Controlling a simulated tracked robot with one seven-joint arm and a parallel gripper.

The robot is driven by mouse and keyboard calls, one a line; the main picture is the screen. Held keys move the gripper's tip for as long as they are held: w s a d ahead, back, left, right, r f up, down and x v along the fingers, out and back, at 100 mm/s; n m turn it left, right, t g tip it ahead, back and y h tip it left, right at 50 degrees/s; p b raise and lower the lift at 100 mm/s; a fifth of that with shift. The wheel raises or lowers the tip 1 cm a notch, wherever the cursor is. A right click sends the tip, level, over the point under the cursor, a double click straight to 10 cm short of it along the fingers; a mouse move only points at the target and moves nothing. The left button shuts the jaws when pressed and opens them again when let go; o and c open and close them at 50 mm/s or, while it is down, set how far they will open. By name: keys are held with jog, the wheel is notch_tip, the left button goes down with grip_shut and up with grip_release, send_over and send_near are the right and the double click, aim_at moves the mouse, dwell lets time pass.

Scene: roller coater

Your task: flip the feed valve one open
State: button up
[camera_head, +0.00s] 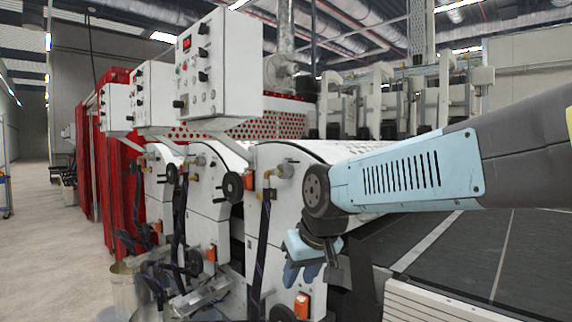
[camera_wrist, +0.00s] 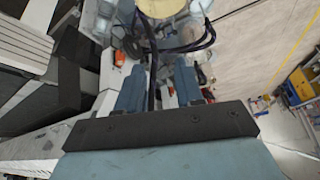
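Brass valve fittings with dark hoses sit on the fronts of the white coater stations. The nearest valve (camera_head: 270,182) is on the station closest to me; similar valves show on the middle station (camera_head: 184,168) and far station (camera_head: 147,160). I cannot tell which is feed valve one or read its handle position. My gripper (camera_head: 302,272) hangs pointing down in front of the nearest station, below and right of its valve. In the wrist view its two blue fingers (camera_wrist: 159,82) are apart. Dark hoses pass behind or between them; nothing is clearly held.
White control boxes (camera_head: 217,65) overhang the stations. Black handwheels (camera_head: 232,186) and orange switches (camera_head: 302,305) are on the fronts. A metal bucket (camera_head: 128,290) stands low at left. A dark conveyor (camera_head: 480,255) is right; open floor (camera_head: 45,245) is left.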

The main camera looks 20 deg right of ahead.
jog(key=w+d+f+n+h, duration=0.15)
jog(key=w+d+h, duration=0.25)
jog(key=w+d, duration=0.95)
jog(key=w+d+f+m+h, duration=0.1)
jog(key=w+d+f+h, duration=0.25)
jog(key=w+d, duration=1.05)
jog(key=w+a+r+n+t+h, duration=0.2)
jog(key=w+a+r+n+h, duration=0.15)
jog(key=w+r, duration=0.6)
jog(key=w+a+r+n+t+h, duration=0.2)
jog(key=w+a+r, duration=0.2)
jog(key=a+r, duration=0.15)
jog(key=w+a+r+n+t+h, duration=0.1)
jog(key=w+a+r+n+t, duration=0.2)
jog(key=r, duration=0.4)
jog(key=x, duration=1.3)
jog(key=shift+w+f+g, duration=0.3)
jog(key=shift+w+f, duration=0.05)
jog(key=shift+w, duration=0.15)
jog(key=shift+c, duration=0.2)
